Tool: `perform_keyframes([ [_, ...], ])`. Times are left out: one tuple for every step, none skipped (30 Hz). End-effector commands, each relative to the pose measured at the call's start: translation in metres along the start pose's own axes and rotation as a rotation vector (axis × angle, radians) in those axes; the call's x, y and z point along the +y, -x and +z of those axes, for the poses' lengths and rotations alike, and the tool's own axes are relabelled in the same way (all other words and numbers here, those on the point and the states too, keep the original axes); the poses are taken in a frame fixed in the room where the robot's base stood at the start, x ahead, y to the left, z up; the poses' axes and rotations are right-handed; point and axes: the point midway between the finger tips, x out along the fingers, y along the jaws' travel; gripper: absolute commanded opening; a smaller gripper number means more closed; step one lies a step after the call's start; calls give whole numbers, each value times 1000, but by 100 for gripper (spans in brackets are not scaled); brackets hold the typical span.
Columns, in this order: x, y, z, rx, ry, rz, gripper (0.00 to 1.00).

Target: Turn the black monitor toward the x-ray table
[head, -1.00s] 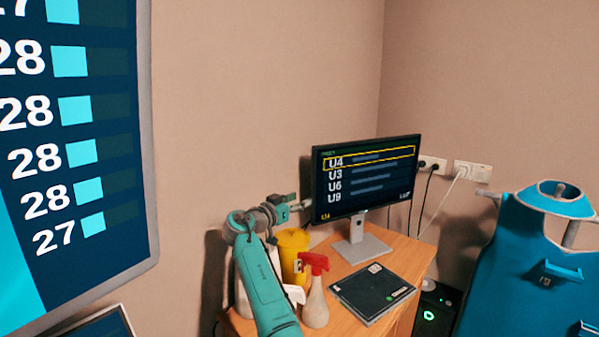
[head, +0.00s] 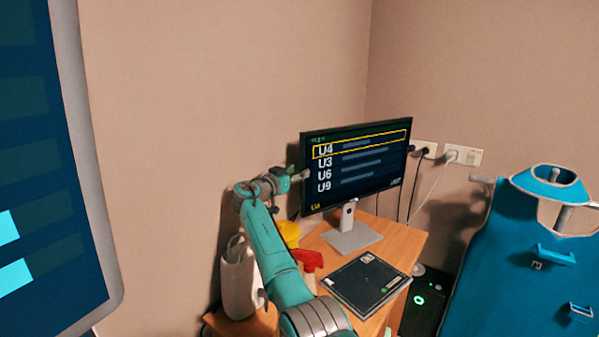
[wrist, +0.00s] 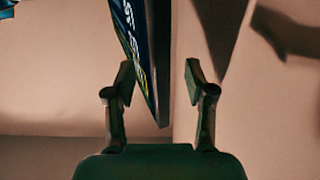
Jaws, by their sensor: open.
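The black monitor (head: 355,165) stands on a grey stand on the wooden desk, its lit screen facing the room. My gripper (head: 302,175) is at the monitor's left edge. In the wrist view, my gripper (wrist: 160,78) is open, with one finger on each side of the monitor's edge (wrist: 160,100). A gap shows on the right side of the edge; contact on the left side is hard to tell. I cannot make out an x-ray table in these views.
The desk (head: 400,250) holds a dark flat box (head: 365,284), a red-topped spray bottle (head: 308,260), a yellow container (head: 289,233) and a white container (head: 238,280). A large wall screen (head: 50,180) is close at left. A teal apron-like object (head: 510,250) stands at right.

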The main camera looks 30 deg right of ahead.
Motion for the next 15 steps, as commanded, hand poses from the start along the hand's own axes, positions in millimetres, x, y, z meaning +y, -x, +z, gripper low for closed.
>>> perform_keyframes([
  [0,-6,-1,0,0,1,54],
  [0,-8,0,0,2,2,54],
  [0,-11,0,0,1,1,54],
  [0,-13,0,0,1,1,54],
  [0,-14,0,0,1,0,54],
  [0,-16,-1,1,0,0,54],
  [0,-17,-1,1,0,0,54],
  [0,-18,-1,1,0,-1,54],
  [0,-18,-1,1,0,-1,54],
  [0,-19,-1,1,0,-1,54],
  [0,-19,0,1,0,-1,54],
  [0,-19,0,1,0,-1,54],
  [0,-19,0,1,0,-1,54],
  [0,-19,0,1,0,-1,54],
  [0,-19,0,1,0,0,54],
])
